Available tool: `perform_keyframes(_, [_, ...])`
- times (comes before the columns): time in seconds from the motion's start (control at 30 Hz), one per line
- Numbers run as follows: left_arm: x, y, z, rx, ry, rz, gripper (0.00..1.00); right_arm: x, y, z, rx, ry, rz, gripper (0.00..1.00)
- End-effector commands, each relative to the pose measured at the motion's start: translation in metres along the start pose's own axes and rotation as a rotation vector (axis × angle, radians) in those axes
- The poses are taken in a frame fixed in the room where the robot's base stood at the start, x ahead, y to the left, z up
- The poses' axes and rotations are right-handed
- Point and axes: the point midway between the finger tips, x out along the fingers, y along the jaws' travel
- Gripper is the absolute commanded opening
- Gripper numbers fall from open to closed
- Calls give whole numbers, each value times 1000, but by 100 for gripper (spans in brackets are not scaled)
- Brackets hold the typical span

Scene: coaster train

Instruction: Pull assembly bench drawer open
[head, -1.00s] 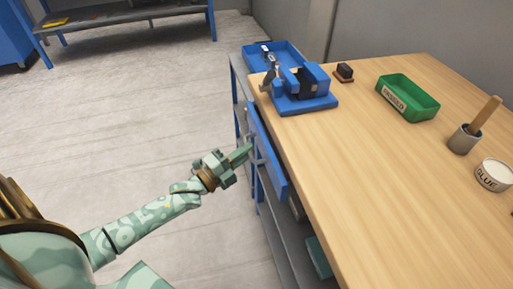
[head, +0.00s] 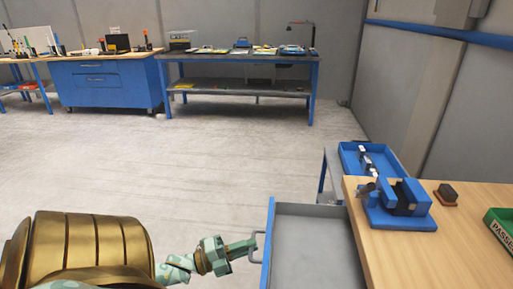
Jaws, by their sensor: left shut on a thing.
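The assembly bench (head: 400,250) has a pale wooden top and stands at the right of the head view. Its drawer (head: 316,245) is pulled out on the left side, with a blue front and a grey, empty-looking inside. The grey bar handle (head: 258,244) sits on the drawer's front. My left gripper (head: 250,245) is shut on the drawer handle from the left. My right gripper is not in view.
A blue vise (head: 400,205), a dark stamp-like block (head: 446,194) and a green tray (head: 499,228) stand on the bench. A blue tray (head: 368,160) lies behind. Open floor (head: 180,165) separates the bench from a far workbench (head: 240,85) and a blue cabinet (head: 100,82).

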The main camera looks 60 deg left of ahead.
Motion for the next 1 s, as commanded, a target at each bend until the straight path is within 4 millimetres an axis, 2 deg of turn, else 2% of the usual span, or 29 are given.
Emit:
perform_keyframes(0.3, [-1, 2, 0, 0, -1, 4, 0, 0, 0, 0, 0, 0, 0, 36])
perform_keyframes(0.33, [-1, 2, 0, 0, -1, 4, 19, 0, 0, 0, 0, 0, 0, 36])
perform_keyframes(0.4, [-1, 1, 0, 0, -1, 4, 33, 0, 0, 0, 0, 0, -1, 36])
perform_keyframes(0.83, [-3, 1, 0, 0, -1, 2, 33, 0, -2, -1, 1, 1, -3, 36])
perform_keyframes(1.0, [-27, 1, 0, -2, -2, 6, 33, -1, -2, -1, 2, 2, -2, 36])
